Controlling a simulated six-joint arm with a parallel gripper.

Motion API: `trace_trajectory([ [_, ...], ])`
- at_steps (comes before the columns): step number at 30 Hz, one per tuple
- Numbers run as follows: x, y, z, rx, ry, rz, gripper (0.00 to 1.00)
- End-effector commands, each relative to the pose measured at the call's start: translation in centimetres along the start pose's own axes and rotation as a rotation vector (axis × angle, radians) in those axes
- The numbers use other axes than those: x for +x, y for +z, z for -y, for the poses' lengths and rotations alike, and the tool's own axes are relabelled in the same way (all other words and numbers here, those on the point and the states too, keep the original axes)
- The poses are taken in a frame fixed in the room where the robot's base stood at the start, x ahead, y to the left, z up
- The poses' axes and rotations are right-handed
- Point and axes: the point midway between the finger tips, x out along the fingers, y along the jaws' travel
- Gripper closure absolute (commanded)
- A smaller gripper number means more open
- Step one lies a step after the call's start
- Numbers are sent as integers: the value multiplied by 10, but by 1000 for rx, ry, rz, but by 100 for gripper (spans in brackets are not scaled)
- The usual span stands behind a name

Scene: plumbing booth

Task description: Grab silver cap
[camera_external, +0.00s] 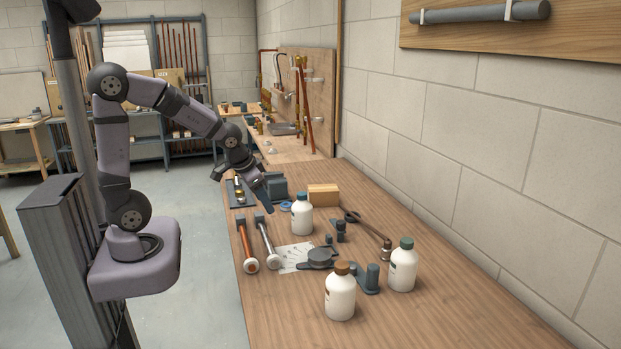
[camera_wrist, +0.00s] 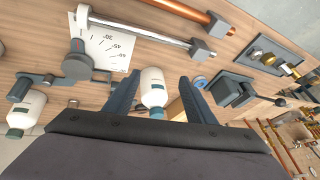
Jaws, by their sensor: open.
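A dark plate (camera_external: 231,199) lies at the far left of the bench with small brass and silvery fittings on it. The plate (camera_wrist: 254,51) also shows at the right of the wrist view, with a brass fitting (camera_wrist: 268,59) and a small silvery piece (camera_wrist: 287,69) that looks like the silver cap. At this size I cannot be sure of the cap. My gripper (camera_external: 264,199) is above the bench, to the right of the plate. In the wrist view my gripper (camera_wrist: 157,83) is open and empty, its fingers framing a white bottle (camera_wrist: 153,92) beyond them.
A dark block (camera_wrist: 232,88) and a blue ring (camera_external: 286,206) are close to my gripper. Copper (camera_external: 245,242) and chrome (camera_external: 267,240) pipes, white bottles (camera_external: 340,297), and a wooden block (camera_external: 324,195) stand or lie nearby. The bench's front right is clear.

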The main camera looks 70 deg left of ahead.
Motion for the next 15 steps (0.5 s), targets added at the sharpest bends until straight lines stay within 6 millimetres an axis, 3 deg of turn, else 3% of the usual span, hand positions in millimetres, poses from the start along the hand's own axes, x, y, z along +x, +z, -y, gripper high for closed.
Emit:
trace_trajectory([
  [3,26,-47,67,-55,-90,-158,50],
  [7,43,-92,147,-77,-164,-356,50],
  [11,53,-114,217,-66,-191,-529,50],
  [15,60,-109,277,-36,-162,-684,50],
])
